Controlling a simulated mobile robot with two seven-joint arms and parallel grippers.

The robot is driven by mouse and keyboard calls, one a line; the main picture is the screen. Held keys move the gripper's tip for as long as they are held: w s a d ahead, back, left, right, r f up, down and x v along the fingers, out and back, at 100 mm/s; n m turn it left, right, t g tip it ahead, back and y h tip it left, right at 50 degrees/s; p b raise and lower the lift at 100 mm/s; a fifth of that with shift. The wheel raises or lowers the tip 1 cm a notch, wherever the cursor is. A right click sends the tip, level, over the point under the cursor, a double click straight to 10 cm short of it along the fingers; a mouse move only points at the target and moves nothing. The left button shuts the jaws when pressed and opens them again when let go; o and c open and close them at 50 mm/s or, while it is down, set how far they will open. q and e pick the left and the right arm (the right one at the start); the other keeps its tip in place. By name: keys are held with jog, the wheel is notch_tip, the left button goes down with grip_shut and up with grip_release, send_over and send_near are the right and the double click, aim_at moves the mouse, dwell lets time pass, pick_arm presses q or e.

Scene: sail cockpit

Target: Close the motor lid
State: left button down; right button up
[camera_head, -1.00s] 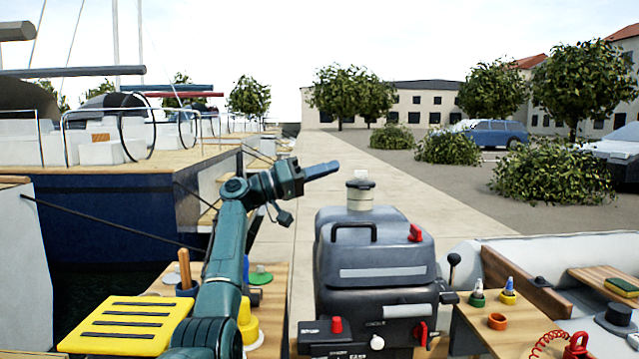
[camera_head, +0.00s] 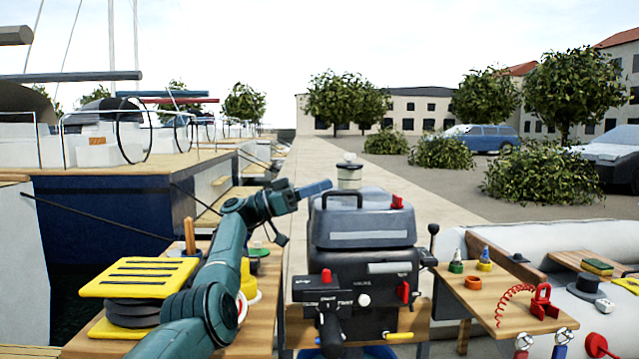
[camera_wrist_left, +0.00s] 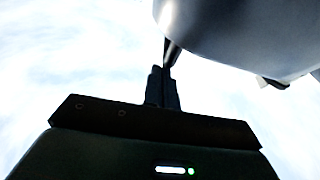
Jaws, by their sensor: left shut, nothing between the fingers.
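The motor lid (camera_head: 362,229) is the grey cowling on top of the dark outboard motor (camera_head: 375,280), with a black handle and a red latch (camera_head: 397,202). The head view does not clearly show whether it sits flush on the motor. My left gripper (camera_head: 322,188) is shut and empty, pointing right at the lid's upper left edge. In the left wrist view the shut fingers (camera_wrist_left: 162,84) point up toward a large grey rounded surface (camera_wrist_left: 235,35), probably the lid. I cannot tell whether they touch. My right gripper is out of view.
A yellow slatted board (camera_head: 138,277) on a dark round stack stands on the left wooden bench. A wooden shelf (camera_head: 490,300) with small coloured fittings and a red coiled cord (camera_head: 515,295) is at right. Open air lies above the motor.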

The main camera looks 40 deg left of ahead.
pick_arm(q)
jog(key=shift+f, duration=0.35)
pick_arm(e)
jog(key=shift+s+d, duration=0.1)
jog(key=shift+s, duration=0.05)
pick_arm(q)
notch_tip(320, 180, up, 10)
jog(key=p, duration=0.3)
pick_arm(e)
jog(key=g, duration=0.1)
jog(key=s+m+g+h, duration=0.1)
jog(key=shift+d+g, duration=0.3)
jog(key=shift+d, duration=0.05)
pick_arm(q)
jog(key=shift+s, duration=0.1)
